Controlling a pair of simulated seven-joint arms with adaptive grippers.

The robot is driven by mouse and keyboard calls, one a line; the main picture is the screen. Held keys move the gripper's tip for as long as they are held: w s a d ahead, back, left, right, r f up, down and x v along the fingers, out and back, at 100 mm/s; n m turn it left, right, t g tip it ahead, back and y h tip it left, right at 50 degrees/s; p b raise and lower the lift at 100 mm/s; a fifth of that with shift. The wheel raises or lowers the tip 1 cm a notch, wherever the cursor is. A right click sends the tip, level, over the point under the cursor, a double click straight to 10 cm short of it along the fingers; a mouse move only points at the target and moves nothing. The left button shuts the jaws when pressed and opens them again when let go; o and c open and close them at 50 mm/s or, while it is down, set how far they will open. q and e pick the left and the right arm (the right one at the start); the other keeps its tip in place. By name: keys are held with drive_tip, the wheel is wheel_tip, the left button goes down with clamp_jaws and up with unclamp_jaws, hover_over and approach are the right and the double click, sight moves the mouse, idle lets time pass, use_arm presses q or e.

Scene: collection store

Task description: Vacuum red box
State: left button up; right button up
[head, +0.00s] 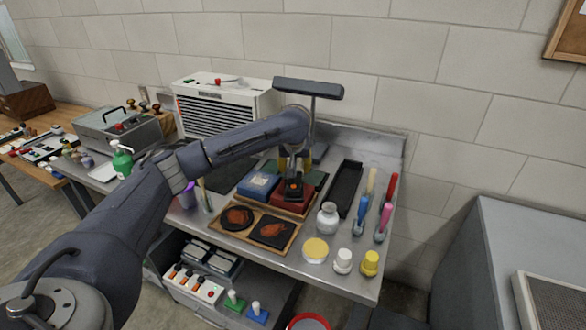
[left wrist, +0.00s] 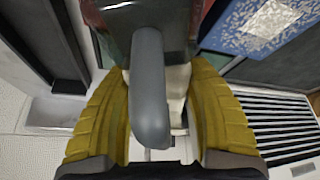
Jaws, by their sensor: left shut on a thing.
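The red box (head: 290,201) stands in a wooden tray on the metal bench, right of a blue box (head: 258,186). My left gripper (head: 294,172) is above the red box, pointing down. In the left wrist view its yellow fingers (left wrist: 158,112) are shut on a tool with a grey rounded handle (left wrist: 150,85). The tool's dark, orange-marked lower part (head: 293,188) is over the red box; I cannot tell whether it touches. The blue box (left wrist: 255,28) and a sliver of red show at the top of the wrist view. The right gripper is not in view.
A wooden tray with two dark plates (head: 298,236) lies in front. A lamp-like bar (head: 308,88) rises behind my gripper.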

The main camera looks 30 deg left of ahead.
use_arm(q)
drive_tip(key=shift+w+a, duration=0.15)
drive_tip(key=shift+w, duration=1.55)
drive_tip(key=shift+w+a, duration=0.1)
drive_tip(key=shift+w, duration=1.55)
drive_tip(key=shift+r, duration=3)
drive_tip(key=shift+r, duration=0.1)
drive_tip(key=shift+r, duration=1.4)
